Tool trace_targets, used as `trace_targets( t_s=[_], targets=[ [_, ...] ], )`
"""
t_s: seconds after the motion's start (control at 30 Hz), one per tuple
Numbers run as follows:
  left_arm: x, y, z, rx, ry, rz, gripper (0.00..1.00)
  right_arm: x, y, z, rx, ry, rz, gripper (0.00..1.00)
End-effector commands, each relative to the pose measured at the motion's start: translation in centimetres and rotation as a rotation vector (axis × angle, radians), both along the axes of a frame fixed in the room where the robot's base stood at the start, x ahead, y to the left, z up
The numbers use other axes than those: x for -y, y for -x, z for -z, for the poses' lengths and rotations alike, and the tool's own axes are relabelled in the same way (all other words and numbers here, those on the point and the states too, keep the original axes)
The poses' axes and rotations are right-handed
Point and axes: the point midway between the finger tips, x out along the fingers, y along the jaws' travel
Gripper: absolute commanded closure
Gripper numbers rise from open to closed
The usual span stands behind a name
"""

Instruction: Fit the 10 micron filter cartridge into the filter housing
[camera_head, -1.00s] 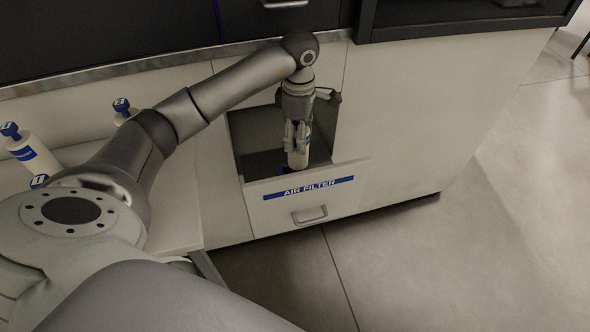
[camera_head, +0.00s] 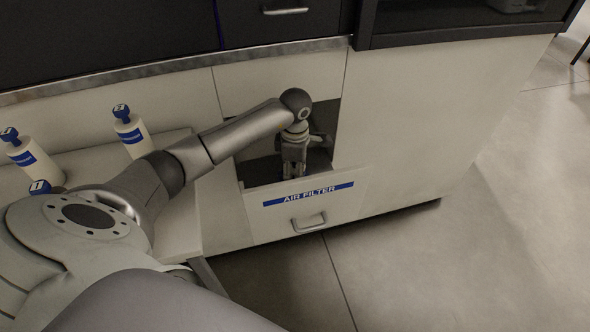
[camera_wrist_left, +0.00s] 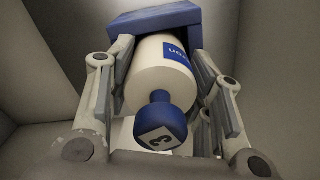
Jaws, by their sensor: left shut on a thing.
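My left gripper (camera_head: 293,170) reaches down into the open drawer marked AIR FILTER. In the left wrist view its fingers (camera_wrist_left: 160,112) are shut around a white filter cartridge (camera_wrist_left: 150,72). The cartridge has a blue knob marked 3 and a blue label (camera_wrist_left: 178,52); its micron number cannot be read. A blue block-shaped housing (camera_wrist_left: 155,20) is at the cartridge's far end. The two appear to meet, but I cannot tell how deep the cartridge sits. In the head view the gripper hides most of the cartridge and housing. My right gripper is out of view.
The drawer front (camera_head: 308,206) stands pulled out, and its walls surround my gripper closely. Similar white cartridges with blue knobs (camera_head: 132,132) (camera_head: 32,160) stand on the light shelf at left, partly behind my arm. Open floor (camera_head: 480,255) lies to the right.

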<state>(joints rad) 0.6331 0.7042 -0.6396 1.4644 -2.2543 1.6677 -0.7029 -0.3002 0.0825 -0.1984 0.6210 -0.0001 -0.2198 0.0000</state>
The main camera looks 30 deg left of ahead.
Motion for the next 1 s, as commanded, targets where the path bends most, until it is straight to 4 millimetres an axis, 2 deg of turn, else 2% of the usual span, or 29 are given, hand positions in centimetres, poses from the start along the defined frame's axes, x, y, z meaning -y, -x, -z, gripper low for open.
trace_targets(
  t_s=[0.23, 0.27, 0.4, 0.77, 0.87, 1.0],
  targets=[
    [0.0, 0.0, 0.5, 0.0, 0.0, 0.001, 0.81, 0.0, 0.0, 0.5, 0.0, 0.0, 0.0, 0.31],
    [0.0, 0.0, 0.3, -0.001, 0.0, 0.001, 0.5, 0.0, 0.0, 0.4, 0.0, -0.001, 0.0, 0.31],
    [0.0, 0.0, 0.3, -0.001, 0.0, 0.0, 0.32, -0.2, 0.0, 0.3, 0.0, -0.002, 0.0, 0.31],
    [0.0, 0.0, 0.1, -0.001, 0.0, 0.0, 0.32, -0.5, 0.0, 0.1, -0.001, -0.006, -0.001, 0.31],
    [0.0, -0.1, -0.7, 0.002, -0.001, 0.001, 0.32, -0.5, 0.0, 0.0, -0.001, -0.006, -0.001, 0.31],
    [-0.1, -0.1, -3.2, 0.004, -0.002, 0.001, 0.32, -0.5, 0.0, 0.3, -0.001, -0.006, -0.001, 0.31]
  ],
)
